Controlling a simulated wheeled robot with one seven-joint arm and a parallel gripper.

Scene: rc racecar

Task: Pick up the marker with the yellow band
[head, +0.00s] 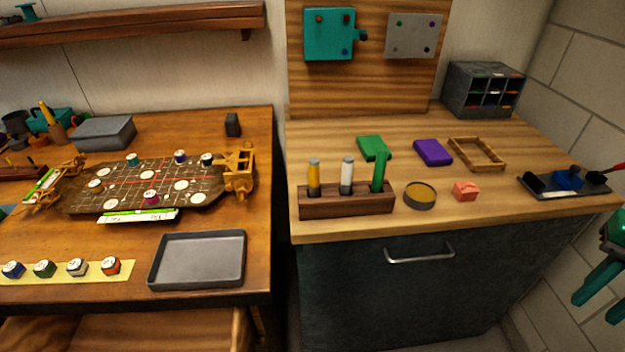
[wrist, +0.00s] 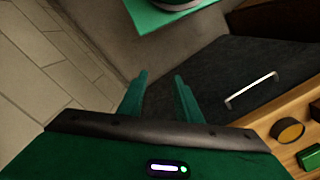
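A dark wooden holder (head: 345,203) stands near the front edge of the right counter. Three upright pieces stand in it: a yellow marker (head: 313,178) with a grey top at the left, a white marker (head: 347,176) with a grey top in the middle, and a green piece (head: 380,172) at the right. The lower ends are hidden in the holder. My gripper (head: 596,308) hangs at the far right, beyond and below the counter edge, far from the holder. In the wrist view my gripper (wrist: 160,76) has its teal fingers apart with nothing between them.
A black tray (head: 545,192) sits at the counter's right end. A drawer handle (wrist: 251,90) projects from the dark cabinet front.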

